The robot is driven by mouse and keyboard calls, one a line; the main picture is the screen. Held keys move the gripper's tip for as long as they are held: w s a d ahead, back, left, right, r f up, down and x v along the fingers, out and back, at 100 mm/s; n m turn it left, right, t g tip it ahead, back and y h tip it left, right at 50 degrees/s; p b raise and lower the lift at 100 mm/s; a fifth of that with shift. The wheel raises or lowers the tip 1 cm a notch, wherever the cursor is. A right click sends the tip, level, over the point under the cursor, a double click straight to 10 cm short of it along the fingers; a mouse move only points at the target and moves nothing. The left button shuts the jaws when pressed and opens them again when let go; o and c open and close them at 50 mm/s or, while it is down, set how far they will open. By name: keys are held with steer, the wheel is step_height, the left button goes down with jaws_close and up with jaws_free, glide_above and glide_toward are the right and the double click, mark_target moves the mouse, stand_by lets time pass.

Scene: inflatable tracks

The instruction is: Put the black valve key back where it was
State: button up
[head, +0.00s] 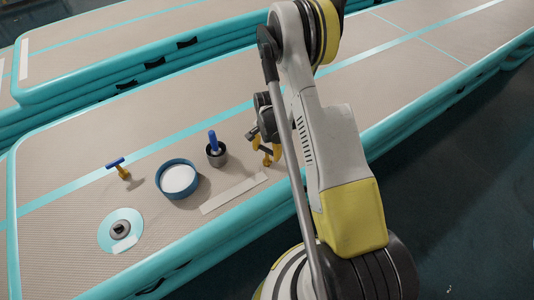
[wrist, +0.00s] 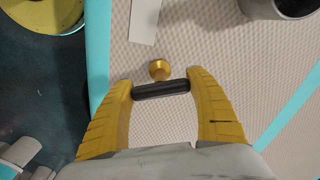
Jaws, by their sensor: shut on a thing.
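The black valve key (wrist: 162,89) has a black crossbar handle and a round brass end (wrist: 158,70). In the wrist view the handle lies across between my yellow fingertips, and my gripper (wrist: 163,90) is shut on it. In the head view my gripper (head: 266,152) is low over the tan mat, right of the dark cup; the key there is small and partly hidden by the fingers. I cannot tell whether its brass end touches the mat. A blue-handled valve key (head: 116,163) with a brass end stands on the mat at the left.
A dark cup (head: 216,157) holds a blue-handled tool. Left of it is a round blue container (head: 179,193) with a white top. A pale strip (head: 234,193) lies in front. A teal round patch with a dark valve (head: 121,229) is near the mat's front left. Clear mat lies behind.

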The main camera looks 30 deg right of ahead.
steer(key=shift+r, duration=0.1)
steer(key=o, duration=1.2)
